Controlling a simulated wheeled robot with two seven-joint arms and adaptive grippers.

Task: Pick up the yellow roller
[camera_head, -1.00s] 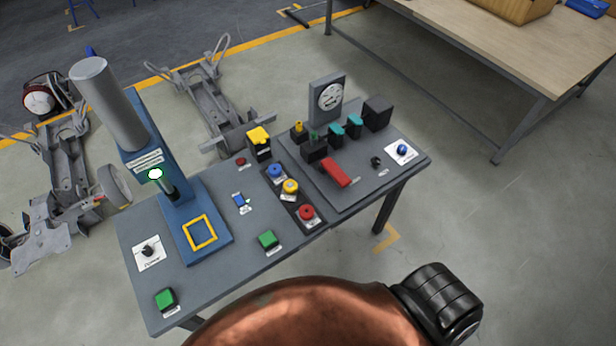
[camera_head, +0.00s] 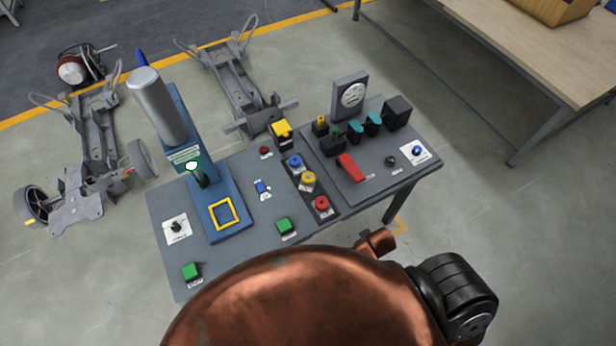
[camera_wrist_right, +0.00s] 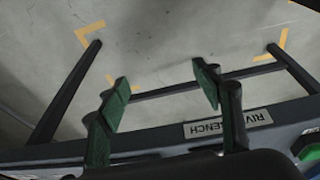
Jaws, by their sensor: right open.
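No thing in the head view is plainly a yellow roller. The yellow pieces on the bench (camera_head: 240,240) are a yellow-topped black block (camera_head: 281,129), a small yellow piece (camera_head: 320,121) on a black holder at the back, and a yellow round button (camera_head: 308,180) in the dark strip. I cannot tell which, if any, is the roller. My right gripper (camera_wrist_right: 164,86) shows only in the right wrist view. Its green fingers are apart with nothing between them. It is by the bench's labelled edge (camera_wrist_right: 160,150), with floor beyond. My left gripper is in neither view.
A blue press (camera_head: 185,140) with a grey cylinder rises at the bench's left. A grey gauge stand (camera_head: 348,96), a black block (camera_head: 397,109) and a red lever (camera_head: 351,167) stand on the right part. Grey chassis frames (camera_head: 238,85) lie behind. A wooden table (camera_head: 520,50) is back right.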

